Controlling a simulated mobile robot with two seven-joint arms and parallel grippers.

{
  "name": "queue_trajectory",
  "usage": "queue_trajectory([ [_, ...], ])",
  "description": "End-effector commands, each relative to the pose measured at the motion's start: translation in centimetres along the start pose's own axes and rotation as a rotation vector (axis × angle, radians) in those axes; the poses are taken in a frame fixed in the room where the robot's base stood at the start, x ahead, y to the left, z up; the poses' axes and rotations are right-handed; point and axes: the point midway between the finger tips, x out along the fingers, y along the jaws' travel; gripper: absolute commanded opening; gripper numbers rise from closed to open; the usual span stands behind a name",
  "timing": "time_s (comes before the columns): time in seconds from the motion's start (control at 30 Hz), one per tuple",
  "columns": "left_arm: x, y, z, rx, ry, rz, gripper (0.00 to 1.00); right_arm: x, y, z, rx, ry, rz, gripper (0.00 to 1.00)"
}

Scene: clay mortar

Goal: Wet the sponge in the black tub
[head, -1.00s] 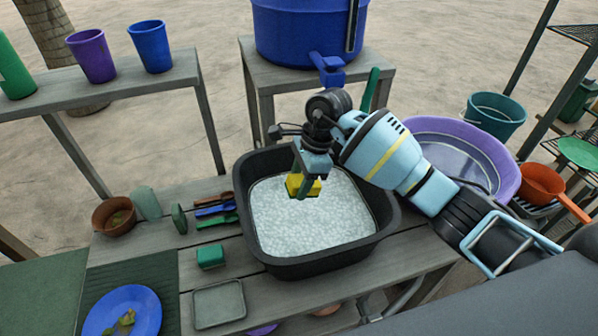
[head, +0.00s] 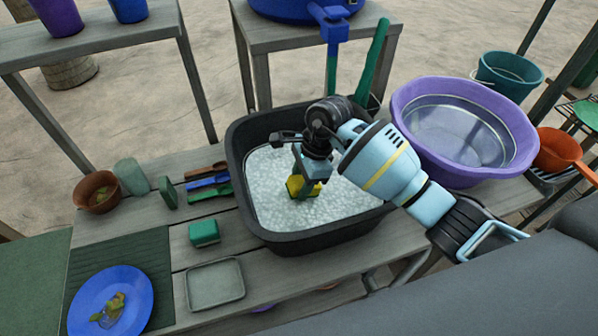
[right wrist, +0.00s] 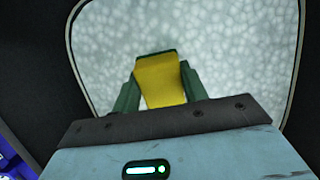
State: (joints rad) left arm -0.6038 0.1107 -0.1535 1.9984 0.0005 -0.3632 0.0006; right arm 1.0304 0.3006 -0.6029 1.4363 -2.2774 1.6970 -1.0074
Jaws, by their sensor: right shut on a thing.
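The black tub (head: 300,242) stands on the wooden bench and holds pale, foamy-looking liquid (head: 345,200). My right gripper (head: 306,188) is over the left part of the tub, inside its rim, pointing down. It is shut on the yellow sponge (head: 295,186), which has a dark green side. In the right wrist view the sponge (right wrist: 160,82) sits between the two green fingers with the foam behind it. The sponge is at or just above the foam; I cannot tell whether it touches. My left gripper does not show.
A purple basin (head: 462,170) stands to the right of the tub, with an orange pan (head: 560,148) beyond it. Left of the tub are a green block (head: 204,232), a grey tray (head: 214,284), brushes (head: 208,183) and a blue plate (head: 110,302). A blue tap (head: 328,20) hangs behind.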

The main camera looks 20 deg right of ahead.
Motion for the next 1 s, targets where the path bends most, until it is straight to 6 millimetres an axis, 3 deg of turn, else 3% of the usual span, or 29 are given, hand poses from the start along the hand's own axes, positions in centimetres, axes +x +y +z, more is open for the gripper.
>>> queue_trajectory([
  [0.1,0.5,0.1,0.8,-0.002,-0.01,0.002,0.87,1.6,0.1,-0.5,0.001,-0.001,0.005,0.25],
  [0.3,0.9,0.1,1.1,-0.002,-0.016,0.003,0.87,2.6,0.0,-0.8,0.001,0.0,0.001,0.25],
  [1.0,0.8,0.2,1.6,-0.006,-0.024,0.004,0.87,2.6,0.0,-0.8,0.0,0.001,-0.001,0.25],
])
